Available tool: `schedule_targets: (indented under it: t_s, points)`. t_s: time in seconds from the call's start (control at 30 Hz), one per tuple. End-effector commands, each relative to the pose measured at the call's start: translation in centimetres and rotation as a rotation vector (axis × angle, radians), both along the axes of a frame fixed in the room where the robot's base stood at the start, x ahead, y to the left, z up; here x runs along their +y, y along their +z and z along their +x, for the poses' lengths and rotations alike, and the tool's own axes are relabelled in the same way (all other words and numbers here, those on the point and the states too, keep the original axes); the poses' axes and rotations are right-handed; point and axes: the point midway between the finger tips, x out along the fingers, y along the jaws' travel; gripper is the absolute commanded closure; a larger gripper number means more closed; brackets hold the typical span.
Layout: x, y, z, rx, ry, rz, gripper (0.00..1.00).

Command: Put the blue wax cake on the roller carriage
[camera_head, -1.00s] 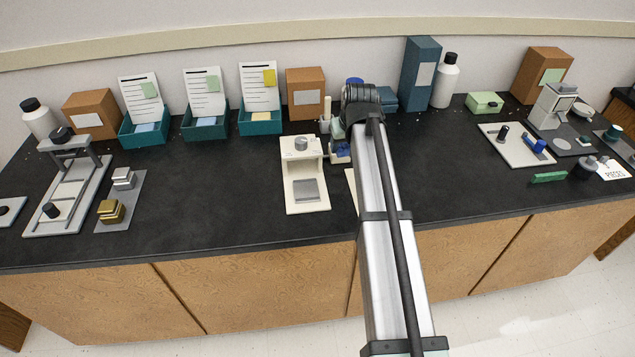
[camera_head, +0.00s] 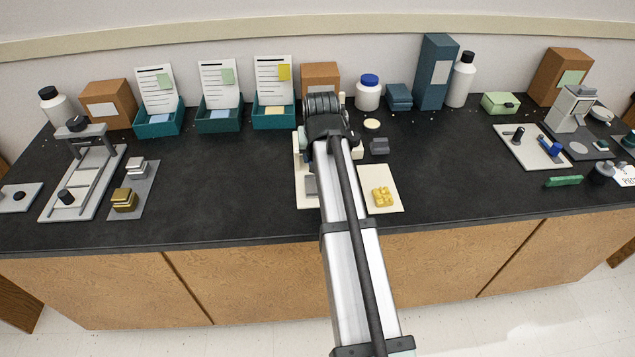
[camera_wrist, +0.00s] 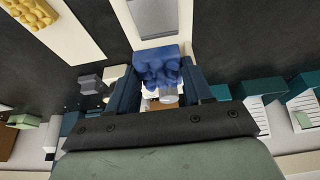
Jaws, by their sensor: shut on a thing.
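The blue wax cake (camera_wrist: 160,66), a knobbly blue block, is between the fingers of my gripper (camera_wrist: 159,76) in the wrist view. My gripper is shut on it. In the head view my wrist and arm hide the cake and fingertips, above the cream stand with a grey plate (camera_head: 311,185). At the left of the bench a pale base with two rails and a grey arch (camera_head: 84,185) may be the roller carriage; I cannot tell for sure. It stands well left of my gripper.
A yellow knobbly cake (camera_head: 382,197) lies on a cream mat (camera_head: 385,174) right of my arm. Gold and silver blocks (camera_head: 124,200) sit on a grey plate beside the railed base. Teal card boxes (camera_head: 219,122) line the back. Bench between blocks and cream stand is clear.

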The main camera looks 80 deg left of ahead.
Motion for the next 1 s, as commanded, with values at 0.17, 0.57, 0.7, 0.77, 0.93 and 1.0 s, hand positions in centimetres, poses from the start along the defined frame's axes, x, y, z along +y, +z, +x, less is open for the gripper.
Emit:
schedule_targets:
  t_s: [0.17,0.57,0.7,0.77,0.93,1.0]
  points:
    - [-0.1,-2.6,0.0,0.000,-0.001,-0.002,0.81]
    - [0.0,-6.7,0.0,0.000,0.000,0.000,0.81]
    - [0.0,-8.4,0.0,0.000,0.001,0.000,0.81]
    - [0.0,-9.0,0.0,0.000,0.001,0.000,0.81]
    - [0.0,-9.3,0.0,0.000,0.001,0.001,0.81]
    - [0.0,-9.3,0.0,0.000,0.001,0.001,0.81]
